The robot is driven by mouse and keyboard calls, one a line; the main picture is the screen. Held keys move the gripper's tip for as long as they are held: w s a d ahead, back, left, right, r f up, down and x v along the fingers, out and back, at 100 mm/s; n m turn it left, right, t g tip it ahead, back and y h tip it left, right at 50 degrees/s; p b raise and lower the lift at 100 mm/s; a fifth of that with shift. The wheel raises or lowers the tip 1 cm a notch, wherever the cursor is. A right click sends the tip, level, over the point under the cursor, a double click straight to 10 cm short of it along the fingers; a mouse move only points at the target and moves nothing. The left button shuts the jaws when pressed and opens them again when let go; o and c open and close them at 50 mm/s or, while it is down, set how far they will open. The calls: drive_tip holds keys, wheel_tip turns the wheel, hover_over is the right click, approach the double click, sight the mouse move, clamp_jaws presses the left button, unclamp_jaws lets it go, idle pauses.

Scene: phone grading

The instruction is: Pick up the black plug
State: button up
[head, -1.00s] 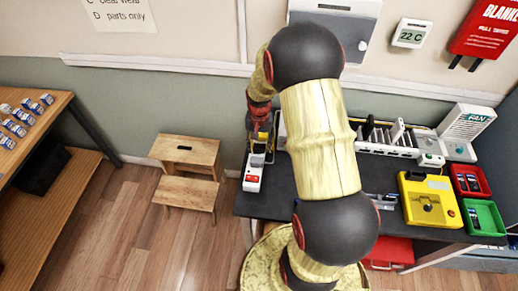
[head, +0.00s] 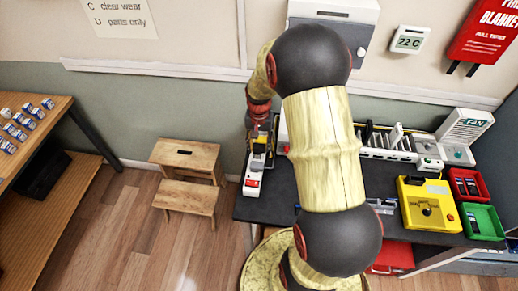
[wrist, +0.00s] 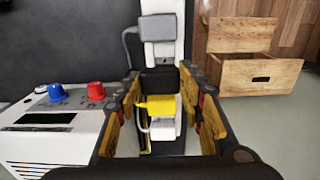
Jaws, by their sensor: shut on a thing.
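A black plug (wrist: 160,80) shows in the wrist view as a dark block between my fingertips, in line with a white power strip (wrist: 165,55). My gripper (wrist: 161,84) is shut on it, with one yellow-lined finger on each side. I cannot tell whether the plug is clear of the strip. A yellow plug (wrist: 160,106) and a white plug (wrist: 162,130) also show between the fingers, nearer the wrist camera. In the head view my gripper (head: 259,140) is over the strip (head: 251,185), at the dark table's left end; the black plug is hard to make out there.
A grey plug (wrist: 158,28) sits at the strip's far part. A white box with blue and red knobs (wrist: 60,130) stands close on the left in the wrist view. A wooden step stool (head: 186,155) stands left of the table. A yellow device (head: 427,208) is at right.

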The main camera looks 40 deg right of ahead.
drive_tip(key=s+a+r+p, duration=0.2)
drive_tip(key=s+a+r, duration=0.2)
drive_tip(key=s+r, duration=0.5)
drive_tip(key=shift+s+a+r+p, duration=0.25)
drive_tip(key=shift+s+p, duration=0.15)
drive_tip(key=shift+s, duration=1.75)
